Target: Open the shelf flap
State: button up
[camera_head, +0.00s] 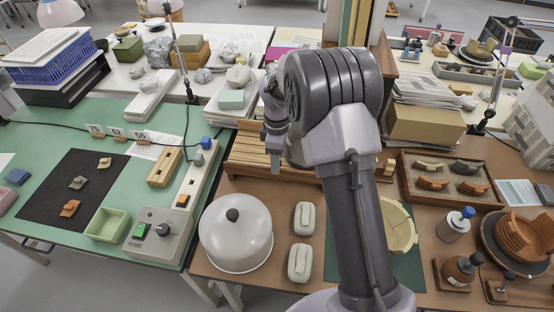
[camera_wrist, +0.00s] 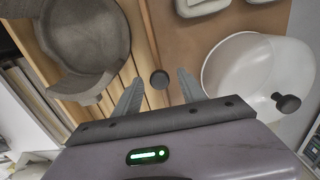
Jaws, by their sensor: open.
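I take the pale slatted wooden piece (camera_head: 248,158) on the brown table, left of my arm in the head view, for the shelf with its flap. Its slats (camera_wrist: 125,72) show again in the wrist view, but the flap's edges and hinge are not clear. In the wrist view a round dark knob (camera_wrist: 159,79) lies between my fingers, at the edge of the slats. My gripper (camera_wrist: 159,84) is open, a finger on each side of the knob with gaps between. In the head view it (camera_head: 275,162) points down over the slats. I cannot tell its height above them.
A grey bowl-like vessel (camera_wrist: 85,38) sits over the slats, close to my fingers. A white dome with a black knob (camera_head: 236,235) and two pale blocks (camera_head: 304,219) stand on the table in front. Some bare brown tabletop (camera_head: 283,205) lies between them.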

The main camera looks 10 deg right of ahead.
jog(key=shift+c, duration=0.5)
grip_shut()
dwell(0.8)
